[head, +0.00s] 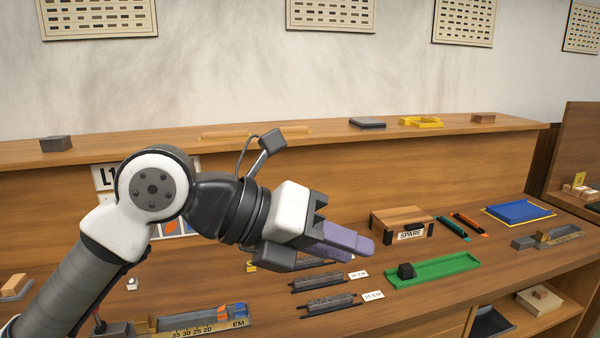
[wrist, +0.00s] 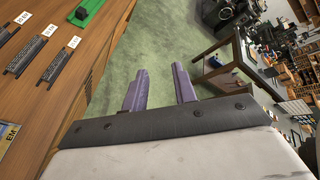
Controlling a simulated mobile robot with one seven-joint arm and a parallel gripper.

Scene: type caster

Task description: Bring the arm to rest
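My gripper (head: 345,240) is raised above the wooden workbench (head: 520,262) in the head view, reaching from the lower left toward the middle. Its purple fingers point to the right and slightly down. In the wrist view the two purple fingers (wrist: 160,88) stand apart with only green floor showing between them. The gripper is open and empty, touching nothing that I can see. My arm hides part of the bench and the wall sign behind it.
On the bench are a green tray (head: 450,269) with a dark block (head: 406,270), a wooden SPARE box (head: 402,221), dark type strips (head: 330,304) and a blue pad (head: 519,211). A raised shelf (head: 340,137) runs behind. Green floor (wrist: 125,50) lies beyond the bench edge.

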